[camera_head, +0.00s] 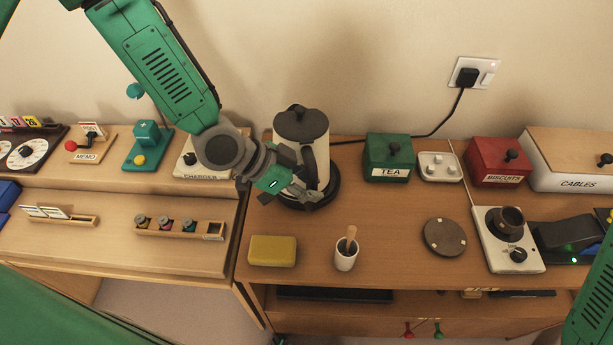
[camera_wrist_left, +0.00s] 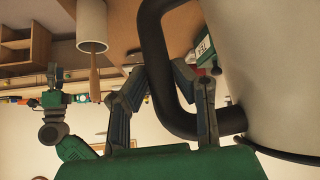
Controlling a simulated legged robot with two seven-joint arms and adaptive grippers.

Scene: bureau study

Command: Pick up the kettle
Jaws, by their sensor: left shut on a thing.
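The kettle (camera_head: 301,131) is a cream cylinder with a dark lid and dark handle, upright on a dark round base (camera_head: 325,190) on the desk. My left gripper (camera_head: 306,195) reaches it from the left and is shut on the kettle's handle. In the left wrist view the black handle (camera_wrist_left: 153,60) passes between the two fingers (camera_wrist_left: 165,95), with the pale kettle body (camera_wrist_left: 265,60) at the right. The lower part of the kettle is partly hidden by the gripper in the head view. My right gripper is not clearly seen in the head view.
A green TEA box (camera_head: 388,158) stands right of the kettle, with a white tray (camera_head: 439,167) and red BISCUITS box (camera_head: 498,162) beyond. A yellow sponge (camera_head: 272,251) and a white cup with a wooden handle (camera_head: 346,254) stand in front. A charger (camera_head: 196,166) is at left.

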